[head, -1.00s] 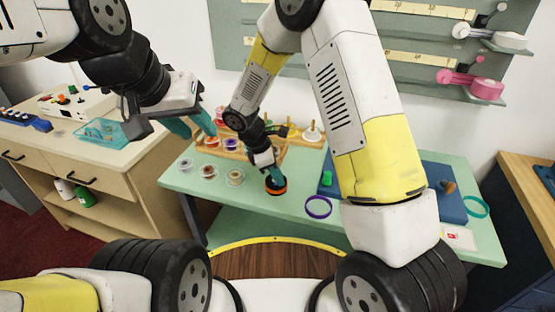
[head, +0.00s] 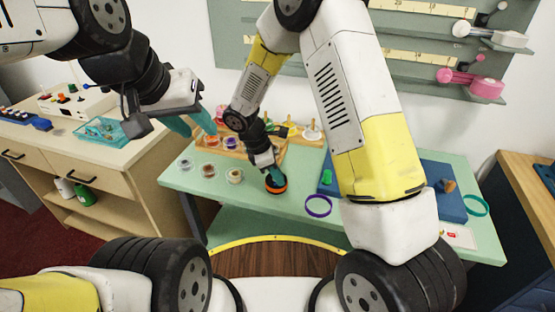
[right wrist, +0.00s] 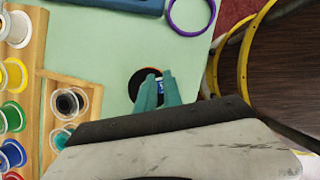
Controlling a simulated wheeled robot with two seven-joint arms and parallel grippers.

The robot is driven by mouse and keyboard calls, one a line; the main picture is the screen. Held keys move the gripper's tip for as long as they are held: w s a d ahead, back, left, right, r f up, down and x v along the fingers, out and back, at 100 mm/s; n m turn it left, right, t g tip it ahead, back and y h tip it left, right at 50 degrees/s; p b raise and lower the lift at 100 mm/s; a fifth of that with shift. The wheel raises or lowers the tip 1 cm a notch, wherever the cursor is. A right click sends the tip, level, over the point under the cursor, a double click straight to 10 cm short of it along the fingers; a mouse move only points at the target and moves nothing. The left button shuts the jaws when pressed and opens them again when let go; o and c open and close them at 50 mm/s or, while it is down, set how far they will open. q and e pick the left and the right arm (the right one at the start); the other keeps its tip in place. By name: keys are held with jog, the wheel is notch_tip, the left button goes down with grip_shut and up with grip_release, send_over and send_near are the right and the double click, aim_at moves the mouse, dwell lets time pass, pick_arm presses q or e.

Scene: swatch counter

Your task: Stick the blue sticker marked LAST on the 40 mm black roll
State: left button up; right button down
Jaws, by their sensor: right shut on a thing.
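A black roll with an orange rim (head: 275,187) lies on the green counter (head: 292,212); its size mark cannot be read. My right gripper (head: 280,177) is at this roll, pointing down at its top. In the right wrist view the gripper's teal fingers (right wrist: 157,92) are closed over the black roll (right wrist: 137,86). A small blue and white sticker (right wrist: 161,80) shows between the fingertips; its lettering is too small to read. I cannot tell whether the sticker touches the roll. My left gripper (head: 193,123) hangs empty and open, well to the left.
A wooden rack of coloured rolls (head: 240,148) stands behind the roll, with several loose rolls (head: 208,170) left. A purple ring (head: 318,206), blue mat (head: 448,207) and teal ring (head: 476,205) lie to the right. The counter's front edge is close.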

jog(key=shift+f, duration=0.1)
dwell(0.3)
jog(key=c, duration=1.4)
grip_release()
notch_tip(320, 180, up, 7)
jog(key=s+d+r+m+t+y, duration=0.2)
jog(key=s+d+r+m, duration=0.4)
jog(key=s+r+m, duration=0.3)
jog(key=s+d+r+m+t+y, duration=0.3)
jog(key=s+d+r+m, duration=0.4)
jog(key=r, duration=0.7)
jog(key=s+m+y, duration=0.1)
jog(key=s+m, duration=0.1)
jog(key=shift+s+m+t+y, duration=0.25)
jog(key=shift+m+t+y, duration=0.05)
jog(key=shift+m, duration=0.1)
